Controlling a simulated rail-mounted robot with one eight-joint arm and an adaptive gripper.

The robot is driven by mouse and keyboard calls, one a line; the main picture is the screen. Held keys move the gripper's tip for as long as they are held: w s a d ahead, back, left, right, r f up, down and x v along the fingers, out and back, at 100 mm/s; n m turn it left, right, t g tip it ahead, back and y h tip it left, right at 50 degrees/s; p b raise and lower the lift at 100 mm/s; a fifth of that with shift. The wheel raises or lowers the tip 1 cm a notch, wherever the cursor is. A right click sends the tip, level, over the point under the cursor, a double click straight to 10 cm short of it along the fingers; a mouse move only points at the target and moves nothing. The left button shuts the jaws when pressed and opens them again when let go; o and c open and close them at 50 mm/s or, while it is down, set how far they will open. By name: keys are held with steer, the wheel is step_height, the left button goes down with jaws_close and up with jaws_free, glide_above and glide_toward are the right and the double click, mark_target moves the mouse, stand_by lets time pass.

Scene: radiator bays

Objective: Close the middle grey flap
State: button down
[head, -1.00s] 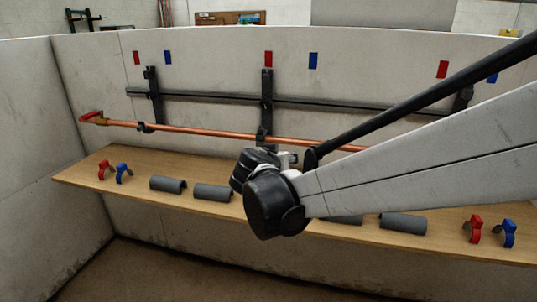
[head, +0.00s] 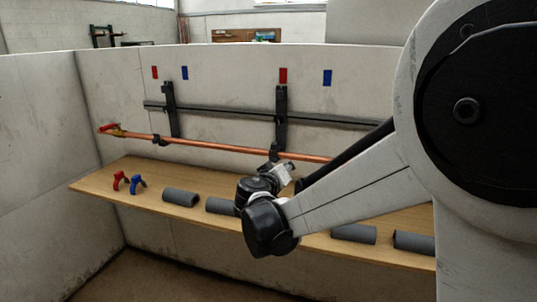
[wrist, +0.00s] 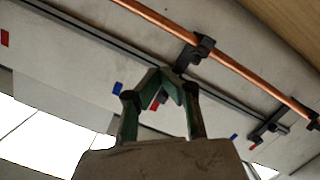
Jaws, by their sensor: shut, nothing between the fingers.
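A copper pipe (head: 215,147) runs along the wall through dark clamps on upright brackets. The middle bracket (head: 281,105) carries a dark clamp (head: 274,152) on the pipe, partly hidden by my wrist. I cannot make out a flap there or how far open it stands. In the wrist view a dark clamp (wrist: 202,46) sits around the pipe (wrist: 250,77), just beyond my fingertips; I cannot tell for sure that it is the middle one. My gripper (wrist: 164,78) is shut and empty, its green fingers meeting at the tips, apart from the clamp in the picture.
A wooden shelf (head: 150,192) below the pipe holds grey sleeves (head: 180,197), a red clip (head: 120,181) and a blue clip (head: 138,184). A dark rail (head: 225,109) crosses the brackets. Red and blue markers (head: 283,75) are on the wall above. My arm hides the right side.

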steer(key=w+a+f+n+t, duration=0.2)
steer(key=w+a+f+n, duration=0.1)
steer(key=w+a+n, duration=0.15)
steer(key=n+t, duration=0.3)
steer(key=n, duration=0.4)
glide_toward(274, 146)
steer(key=b+x, duration=0.2)
steer(key=x, duration=0.5)
steer(key=shift+w, duration=0.35)
steer(key=shift+h, duration=0.3)
